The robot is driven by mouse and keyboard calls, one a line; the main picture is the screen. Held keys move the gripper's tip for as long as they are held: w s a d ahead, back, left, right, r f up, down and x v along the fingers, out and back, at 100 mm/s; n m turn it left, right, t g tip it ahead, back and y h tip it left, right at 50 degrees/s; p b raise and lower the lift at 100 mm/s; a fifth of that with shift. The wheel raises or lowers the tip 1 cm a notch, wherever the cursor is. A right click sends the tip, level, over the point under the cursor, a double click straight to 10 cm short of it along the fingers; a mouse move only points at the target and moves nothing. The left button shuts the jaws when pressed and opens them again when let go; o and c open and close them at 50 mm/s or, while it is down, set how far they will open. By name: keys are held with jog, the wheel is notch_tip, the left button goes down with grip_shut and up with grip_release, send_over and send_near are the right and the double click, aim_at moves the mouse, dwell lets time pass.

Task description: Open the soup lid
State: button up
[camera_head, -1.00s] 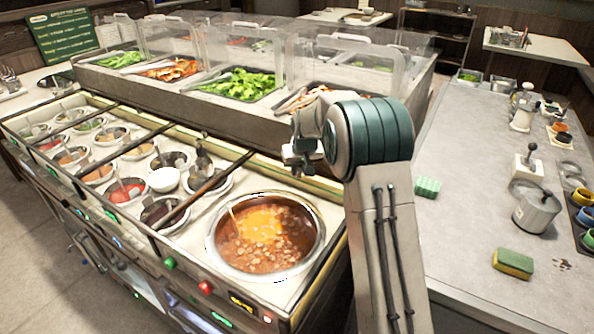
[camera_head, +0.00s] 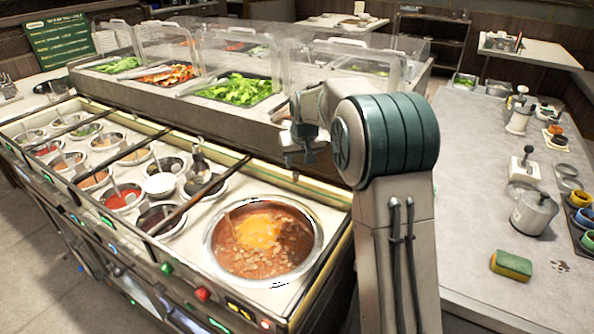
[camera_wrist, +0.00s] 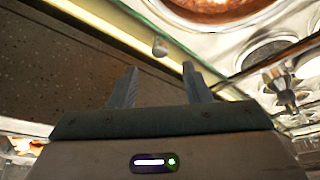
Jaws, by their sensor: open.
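The soup well (camera_head: 213,262) is a round metal-rimmed pot at the near right end of the counter. Red-brown soup (camera_head: 262,240) with pale pieces and an orange patch shows in it. I cannot make out a separate lid over it. My gripper (camera_head: 305,158) is above and beyond the well, near the counter's back edge. In the wrist view my gripper (camera_wrist: 160,88) has its two fingers apart with nothing between them. A small metal knob-like piece (camera_wrist: 160,45) shows just beyond the fingertips. Part of the soup well's rim (camera_wrist: 235,24) is at the top right.
Several small sauce wells (camera_head: 120,197) with ladles fill the counter left of the soup. A raised salad bar with clear guards (camera_head: 345,65) stands behind. A grey side counter (camera_head: 465,200) on the right holds a sponge (camera_head: 511,265) and a metal pot (camera_head: 534,212).

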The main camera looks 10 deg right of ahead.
jog(key=v, duration=0.6)
jog(key=shift+r, duration=0.35)
jog(key=shift+s, duration=0.15)
jog(key=s+d+f+g, duration=0.1)
jog(key=s+d, duration=0.1)
jog(key=s, duration=1.5)
jog(key=s+d+f+m, duration=0.1)
jog(key=s+d+f, duration=0.1)
jog(key=s, duration=1.6)
jog(key=shift+s+d+f+m+g+h+p, duration=0.2)
jog(key=shift+s+f+m+g+h+p, duration=0.1)
jog(key=shift+s+g+p, duration=0.1)
jog(key=shift+s+f, duration=0.1)
jog(key=shift+c, duration=0.8)
jog(key=shift+s, duration=0.1)
